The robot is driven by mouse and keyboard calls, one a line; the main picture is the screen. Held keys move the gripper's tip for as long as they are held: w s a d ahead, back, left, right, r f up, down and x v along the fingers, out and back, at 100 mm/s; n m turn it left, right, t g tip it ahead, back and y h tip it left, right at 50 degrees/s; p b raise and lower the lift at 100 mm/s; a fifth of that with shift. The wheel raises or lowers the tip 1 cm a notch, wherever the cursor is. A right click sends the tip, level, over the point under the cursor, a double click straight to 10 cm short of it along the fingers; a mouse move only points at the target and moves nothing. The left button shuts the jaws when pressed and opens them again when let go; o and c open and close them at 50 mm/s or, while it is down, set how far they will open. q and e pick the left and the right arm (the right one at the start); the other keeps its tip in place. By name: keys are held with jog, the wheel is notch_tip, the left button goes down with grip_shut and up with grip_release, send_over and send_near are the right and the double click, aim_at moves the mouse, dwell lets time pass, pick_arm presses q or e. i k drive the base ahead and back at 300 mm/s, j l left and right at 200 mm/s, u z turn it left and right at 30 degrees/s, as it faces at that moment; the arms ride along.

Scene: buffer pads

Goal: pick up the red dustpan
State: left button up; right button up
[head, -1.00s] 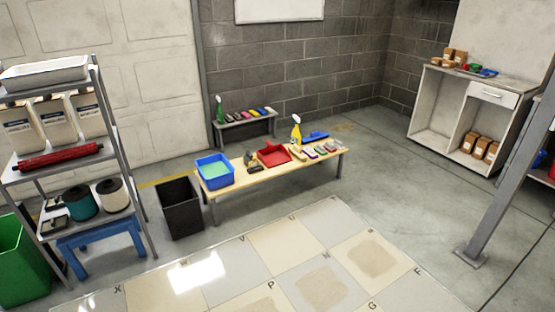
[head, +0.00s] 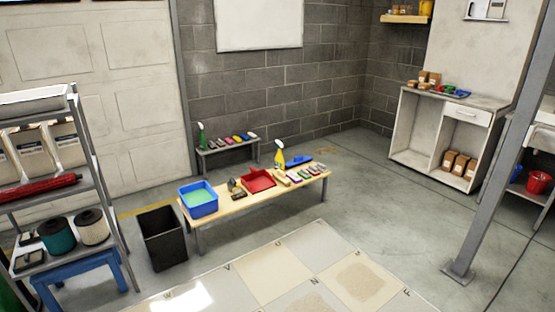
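The red dustpan (head: 258,180) lies on the low wooden bench (head: 226,210) in the middle of the head view. It sits between a blue tub of greenish liquid (head: 198,199) on its left and a yellow spray bottle (head: 280,156) on its right. A small dark and yellow object (head: 235,188) is close to its left side. A blue dustpan-like item (head: 299,161) lies behind the spray bottle. Neither of my grippers shows in the head view.
A black bin (head: 163,238) stands at the bench's left end. A shelf rack (head: 95,165) is at the left, a grey post (head: 490,190) at the right. Pale floor tiles (head: 275,273) lie in front of the bench. A white cabinet (head: 408,134) stands at the back right.

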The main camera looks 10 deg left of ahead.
aim_at(256, 182)
jog(key=i, duration=1.8)
jog(key=i+u, duration=0.25)
jog(key=i, duration=0.4)
jog(key=i+u, duration=0.3)
jog(key=i, duration=0.4)
jog(key=i+l+u, duration=0.25)
jog(key=i, duration=0.4)
